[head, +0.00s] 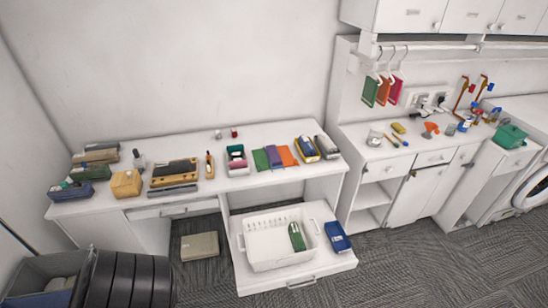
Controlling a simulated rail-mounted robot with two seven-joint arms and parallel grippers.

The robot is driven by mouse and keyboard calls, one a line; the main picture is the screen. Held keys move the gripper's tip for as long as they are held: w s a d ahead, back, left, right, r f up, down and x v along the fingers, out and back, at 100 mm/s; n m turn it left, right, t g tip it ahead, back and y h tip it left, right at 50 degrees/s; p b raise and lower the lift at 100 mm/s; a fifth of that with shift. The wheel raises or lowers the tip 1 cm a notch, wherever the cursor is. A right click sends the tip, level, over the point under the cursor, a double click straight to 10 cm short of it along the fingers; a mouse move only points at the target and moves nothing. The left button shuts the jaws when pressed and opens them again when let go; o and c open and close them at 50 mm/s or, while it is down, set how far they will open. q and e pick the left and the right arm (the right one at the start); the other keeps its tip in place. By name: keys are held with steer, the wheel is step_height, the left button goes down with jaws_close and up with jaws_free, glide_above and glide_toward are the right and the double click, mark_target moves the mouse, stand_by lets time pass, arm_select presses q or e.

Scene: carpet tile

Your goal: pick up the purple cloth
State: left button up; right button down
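A purple cloth (274,157) lies flat on the white desk (130,208), toward its right part. A green cloth (260,160) lies against its left side and an orange cloth (288,156) against its right side. The three look touching or slightly overlapping; I cannot tell which is on top. Neither of my grippers shows in the head view.
A bin with several small items (237,160) stands left of the cloths; a yellow-and-blue box (307,149) stands right. Below, a pulled-out drawer holds a white basket (268,242) and a blue box (337,237). The desk behind the cloths is mostly clear.

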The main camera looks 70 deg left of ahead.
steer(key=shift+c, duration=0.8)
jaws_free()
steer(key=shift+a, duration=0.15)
